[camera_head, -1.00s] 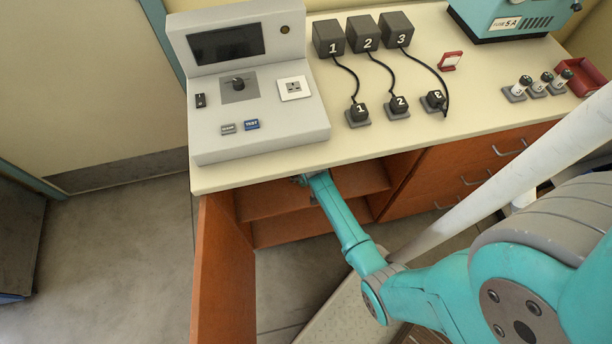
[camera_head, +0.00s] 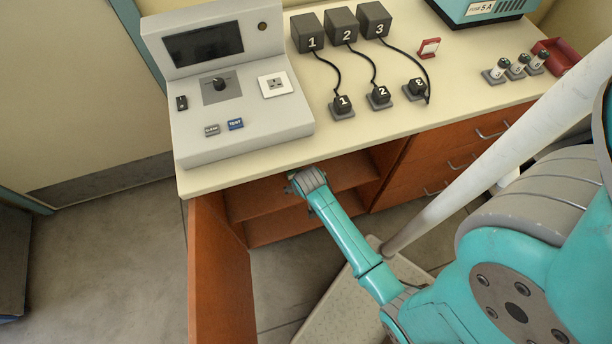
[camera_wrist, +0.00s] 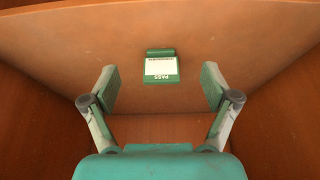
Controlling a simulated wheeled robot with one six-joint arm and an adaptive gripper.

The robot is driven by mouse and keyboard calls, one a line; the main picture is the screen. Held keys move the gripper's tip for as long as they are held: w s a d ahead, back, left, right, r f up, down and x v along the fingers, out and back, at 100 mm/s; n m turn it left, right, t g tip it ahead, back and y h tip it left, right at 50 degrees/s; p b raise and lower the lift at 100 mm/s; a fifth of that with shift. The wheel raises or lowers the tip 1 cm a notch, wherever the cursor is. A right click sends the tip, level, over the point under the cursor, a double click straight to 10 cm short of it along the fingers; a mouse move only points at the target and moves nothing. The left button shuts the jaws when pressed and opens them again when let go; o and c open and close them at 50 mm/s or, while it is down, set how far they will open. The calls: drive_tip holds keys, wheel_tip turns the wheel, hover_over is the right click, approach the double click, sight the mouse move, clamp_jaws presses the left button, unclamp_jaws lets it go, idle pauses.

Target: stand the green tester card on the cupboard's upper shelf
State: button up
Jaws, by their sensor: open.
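The green tester card (camera_wrist: 161,68) shows in the wrist view, on a brown wooden cupboard surface. Its white face reads PASS upside down, with a green strip along the far edge. I cannot tell for sure from this angle how upright it is. My gripper (camera_wrist: 159,76) is open, its two fingers spread to the left and right of the card with clear gaps, touching nothing. In the head view the open cupboard (camera_head: 262,200) has an upper and a lower level. My arm reaches in under the counter; the fingers and the card are hidden there.
The cupboard door (camera_head: 218,270) stands open to the left of my arm. The counter edge (camera_head: 350,146) overhangs the opening. Closed drawers (camera_head: 455,155) lie to the right.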

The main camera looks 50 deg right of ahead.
drive_tip(key=s+a, duration=0.2)
drive_tip(key=s, duration=0.1)
drive_tip(key=s+a, duration=0.1)
drive_tip(key=shift+s+a, duration=0.1)
drive_tip(key=shift+s, duration=0.3)
drive_tip(key=shift+s+a, duration=0.1)
drive_tip(key=s+a+r+n+t, duration=0.3)
drive_tip(key=s+a+r+t, duration=0.2)
drive_tip(key=s+a+r, duration=0.5)
drive_tip(key=s+a+r+n+t+y, duration=0.1)
drive_tip(key=s+r+t, duration=0.1)
drive_tip(key=r, duration=0.5)
drive_tip(key=s+a+r+n+t, duration=0.1)
drive_tip(key=s+r+t, duration=0.1)
drive_tip(key=s+r, duration=0.3)
drive_tip(key=s+a+r+n+t+y, duration=0.1)
drive_tip(key=s+r, duration=0.3)
drive_tip(key=r, duration=0.6)
drive_tip(key=shift+r+n+t+y, duration=0.3)
drive_tip(key=shift+r+n+t, duration=0.1)
drive_tip(key=shift+t, duration=0.2)
drive_tip(key=shift+a, duration=0.1)
